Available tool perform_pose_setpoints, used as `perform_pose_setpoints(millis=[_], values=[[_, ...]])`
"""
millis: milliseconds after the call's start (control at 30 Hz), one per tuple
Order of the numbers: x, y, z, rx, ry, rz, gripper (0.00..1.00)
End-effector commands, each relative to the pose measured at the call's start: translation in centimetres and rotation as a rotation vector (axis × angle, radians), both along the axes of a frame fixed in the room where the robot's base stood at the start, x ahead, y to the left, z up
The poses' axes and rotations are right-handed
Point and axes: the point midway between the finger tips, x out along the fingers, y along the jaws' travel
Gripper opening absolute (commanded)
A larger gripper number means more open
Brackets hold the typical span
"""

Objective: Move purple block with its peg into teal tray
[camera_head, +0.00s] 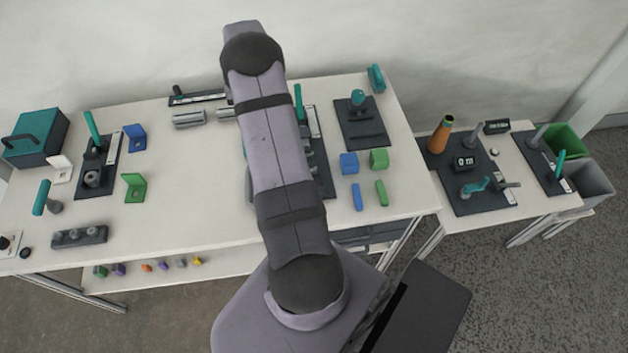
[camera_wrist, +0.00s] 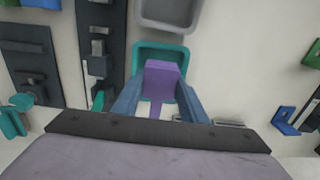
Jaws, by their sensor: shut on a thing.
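In the wrist view the purple block (camera_wrist: 161,80) sits between the two blue-grey fingers of my gripper (camera_wrist: 160,91), which is shut on it. A narrower purple part, apparently its peg, shows below the block toward the wrist. The teal tray (camera_wrist: 159,45) lies behind and around the block in this view, with the block over its interior. I cannot tell whether the block touches the tray floor. In the head view my arm hides the gripper and the block; only a small teal edge, perhaps the tray, shows beside the arm.
A grey tray (camera_wrist: 168,27) lies just beyond the teal one. A dark fixture (camera_wrist: 98,55) stands close on the left of the wrist view. Blue (camera_head: 349,163) and green (camera_head: 379,159) blocks lie right of my arm. The table front left of my arm is mostly clear.

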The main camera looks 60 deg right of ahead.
Motion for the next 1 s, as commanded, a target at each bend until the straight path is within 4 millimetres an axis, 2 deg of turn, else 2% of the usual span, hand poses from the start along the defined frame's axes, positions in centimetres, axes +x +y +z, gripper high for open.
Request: perform_pose_setpoints(millis=[100, 400, 1000], values=[[0.0, 0.0, -1.4, 0.000, 0.000, 0.000, 0.16], [0.0, 0.0, -3.7, 0.000, 0.000, 0.000, 0.16], [0.0, 0.0, -4.1, -0.001, -0.001, 0.000, 0.16]])
